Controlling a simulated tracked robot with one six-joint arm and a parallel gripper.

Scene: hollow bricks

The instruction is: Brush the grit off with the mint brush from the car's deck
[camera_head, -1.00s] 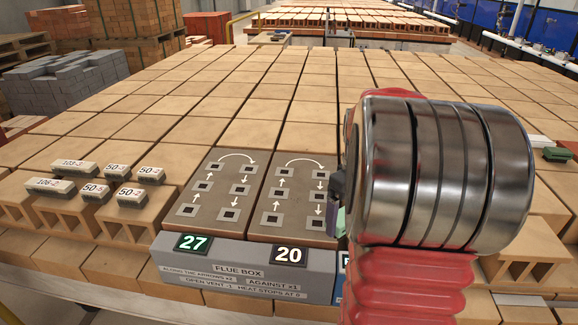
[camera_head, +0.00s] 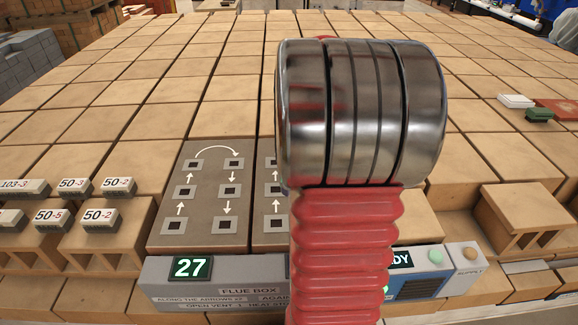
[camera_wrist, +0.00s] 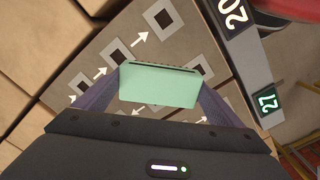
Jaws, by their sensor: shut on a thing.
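My gripper (camera_wrist: 160,78) is shut on the mint brush (camera_wrist: 158,88), which shows in the wrist view as a pale green block with a dark far edge, held between two dark fingers. It hangs over the brown flue panel with dark square vents and white arrows (camera_wrist: 123,63). In the head view my arm hides the gripper and brush. Two flue panels stand side by side there; the left one (camera_head: 205,205) is in full view, and my arm covers much of the right one. I cannot make out any grit.
The flue box front (camera_head: 225,290) shows a lit 27. Numbered grey blocks (camera_head: 52,220) sit on bricks at the left. A dark green block (camera_head: 540,114) and a white block (camera_head: 516,101) lie at the right. Rows of tan bricks (camera_head: 120,120) fill the deck.

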